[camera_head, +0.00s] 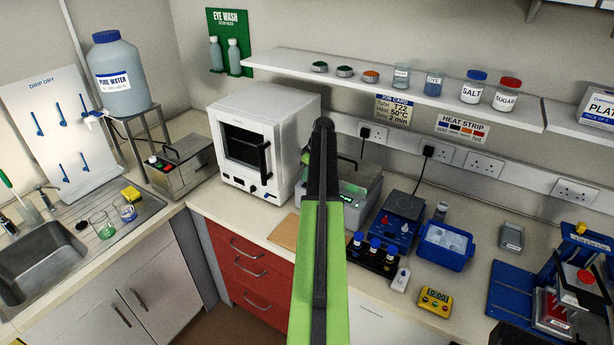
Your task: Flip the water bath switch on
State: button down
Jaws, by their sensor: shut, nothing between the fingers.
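The water bath appears to be the steel box (186,176) with a handled lid, on the bench left of the white oven. My gripper (323,126) is shut and empty, at the end of my raised green and black arm in mid picture. In the picture it lies right of the oven and well away from the steel box. My arm hides part of a grey device (345,200) with a green display.
The white oven (240,116) stands between the steel box and my arm. A shelf (400,92) with jars runs above the bench; bottles and a blue tray (446,245) are at right.

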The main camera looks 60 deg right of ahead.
jog(key=a+p+v, duration=0.2)
jog(key=p+v, duration=0.9)
jog(key=v, duration=0.1)
jog(key=shift+w+a+r, duration=0.15)
jog(key=shift+w+r, duration=0.05)
jog(key=shift+r, duration=0.15)
jog(key=w+a+f+g+b, duration=0.1)
jog(key=w+a+f+b, duration=0.3)
jog(key=a, duration=0.6)
jog(key=w+a+f+b, duration=0.3)
jog(key=w+a, duration=0.2)
jog(key=a, duration=0.6)
jog(key=w+a+f+g+b, duration=0.1)
jog(key=w+a+f+b, duration=0.3)
jog(key=a, duration=0.6)
jog(key=s+a+f+b, duration=0.1)
jog(key=a+f+b, duration=0.2)
jog(key=a, duration=0.9)
jog(key=s+a+f+g+b, duration=0.1)
jog(key=a+f+b, duration=0.2)
jog(key=a, duration=0.9)
jog(key=s+a+f+b, duration=0.2)
jog(key=a+f+b, duration=0.2)
jog(key=a, duration=0.8)
jog(key=shift+a+f, duration=0.3)
jog(key=shift+f, duration=0.25)
